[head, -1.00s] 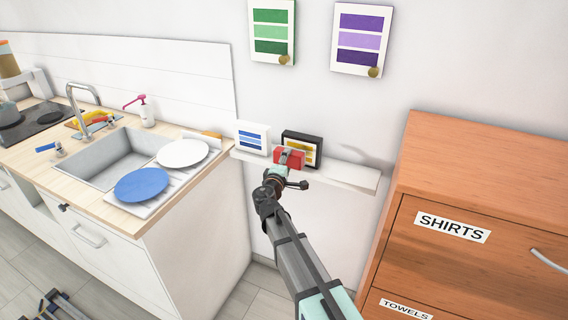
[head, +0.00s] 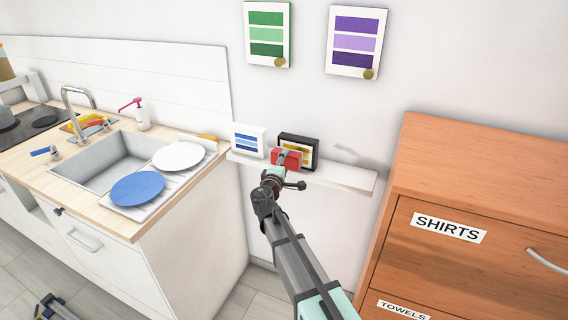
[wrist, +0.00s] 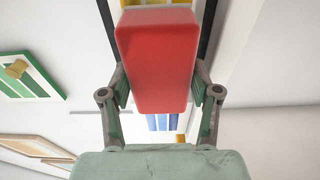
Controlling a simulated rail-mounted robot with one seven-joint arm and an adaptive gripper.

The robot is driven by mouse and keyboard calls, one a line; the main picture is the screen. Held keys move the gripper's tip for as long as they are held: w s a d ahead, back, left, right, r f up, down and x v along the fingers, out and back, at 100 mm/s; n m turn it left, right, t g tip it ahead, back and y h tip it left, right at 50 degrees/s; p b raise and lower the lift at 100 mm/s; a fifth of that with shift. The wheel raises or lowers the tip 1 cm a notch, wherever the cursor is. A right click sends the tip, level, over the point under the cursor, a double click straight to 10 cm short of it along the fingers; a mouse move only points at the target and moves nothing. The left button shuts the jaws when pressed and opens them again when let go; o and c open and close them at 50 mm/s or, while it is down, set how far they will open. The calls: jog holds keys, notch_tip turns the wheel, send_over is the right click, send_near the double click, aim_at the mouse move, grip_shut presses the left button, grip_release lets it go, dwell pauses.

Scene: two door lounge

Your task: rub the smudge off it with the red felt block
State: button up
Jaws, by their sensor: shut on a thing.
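My gripper (head: 283,161) is shut on the red felt block (head: 287,157), which fills the upper middle of the wrist view (wrist: 157,60). The block is at the front of a black-framed picture (head: 313,152) with yellow bands, standing on the white wall shelf. It hides part of that picture's left and lower area; I cannot tell whether it touches. No smudge is clear on the visible part. A green-banded picture (head: 266,33) and a purple-banded picture (head: 355,42) on the wall each have a brownish round spot at the lower right.
A white-framed picture with blue bands (head: 248,140) stands just left on the shelf (head: 345,178). The shelf's right part is bare. A wooden drawer cabinet (head: 480,165) stands at the right. The counter (head: 120,220) at left holds a sink, a blue plate (head: 137,188) and a white plate (head: 178,156).

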jog(key=shift+b+x, duration=0.35)
jog(key=shift+x, duration=0.5)
jog(key=shift+s+d, duration=0.15)
jog(key=shift+s+d+f+b, duration=0.1)
jog(key=shift+s+d+b, duration=0.2)
jog(key=shift+d+b, duration=0.4)
jog(key=shift+s+d+b, duration=0.25)
jog(key=shift+d+b, duration=0.25)
jog(key=shift+d, duration=0.4)
jog(key=shift+s+d+b, duration=0.25)
jog(key=shift+d+b, duration=0.2)
jog(key=shift+d, duration=0.45)
jog(key=shift+s+d+b, duration=0.3)
jog(key=shift+d+b, duration=0.2)
jog(key=shift+d, duration=0.4)
jog(key=shift+b, duration=0.35)
jog(key=shift+a, duration=0.1)
jog(key=shift+w+a+b, duration=0.4)
jog(key=shift+a+b, duration=0.15)
jog(key=shift+a, duration=0.6)
jog(key=shift+w+a+b, duration=0.4)
jog(key=shift+a+b, duration=0.1)
jog(key=shift+a, duration=0.6)
jog(key=shift+w+a+b, duration=0.4)
jog(key=shift+a+b, duration=0.15)
jog(key=shift+a, duration=0.6)
